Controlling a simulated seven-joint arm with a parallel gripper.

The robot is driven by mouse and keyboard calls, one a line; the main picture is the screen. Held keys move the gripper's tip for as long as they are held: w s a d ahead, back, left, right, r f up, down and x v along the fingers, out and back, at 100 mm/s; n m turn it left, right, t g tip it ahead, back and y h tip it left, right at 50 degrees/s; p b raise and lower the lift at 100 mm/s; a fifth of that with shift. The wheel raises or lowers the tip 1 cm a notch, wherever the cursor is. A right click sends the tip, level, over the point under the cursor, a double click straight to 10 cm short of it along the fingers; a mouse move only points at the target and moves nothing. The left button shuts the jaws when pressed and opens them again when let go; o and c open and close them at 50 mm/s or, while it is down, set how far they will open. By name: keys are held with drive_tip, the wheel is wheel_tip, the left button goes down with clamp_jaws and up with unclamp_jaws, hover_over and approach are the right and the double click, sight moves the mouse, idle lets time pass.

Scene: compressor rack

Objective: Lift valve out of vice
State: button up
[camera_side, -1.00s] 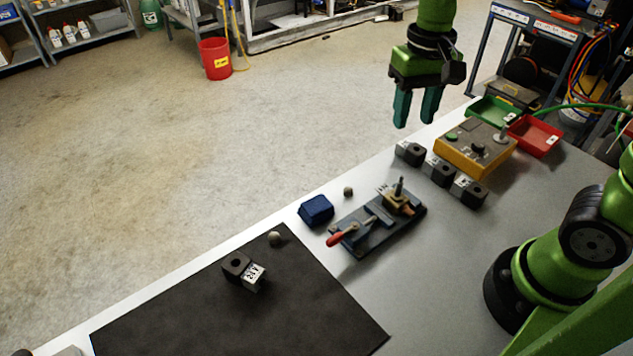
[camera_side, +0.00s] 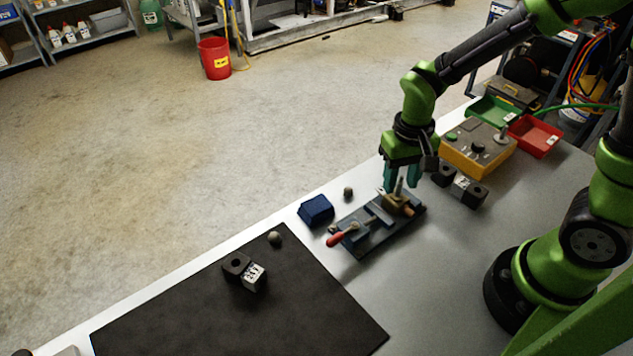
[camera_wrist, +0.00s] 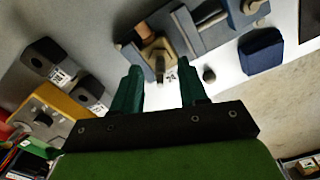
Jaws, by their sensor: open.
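The valve (camera_side: 397,198) is a brass body with a thin grey upright stem, seated at the right end of the blue vice (camera_side: 372,224). The vice has a red-tipped handle (camera_side: 336,239) at its left end. My gripper (camera_side: 401,184) points down with its teal fingers open, right by the valve's stem; in the side view a finger overlaps the stem area. In the wrist view my gripper (camera_wrist: 160,80) has its fingers apart, with the valve (camera_wrist: 154,50) showing beyond the fingertips, roughly between them. I cannot tell whether the fingers touch it.
A blue block (camera_side: 316,210) and a small grey knob (camera_side: 348,193) lie left of the vice. Dark blocks (camera_side: 469,190) and a yellow control box (camera_side: 477,148) stand to the right, near green and red trays (camera_side: 535,136). A black mat (camera_side: 230,310) lies front left.

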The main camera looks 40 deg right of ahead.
drive_tip(key=shift+f, duration=0.8)
clamp_jaws()
idle(0.8)
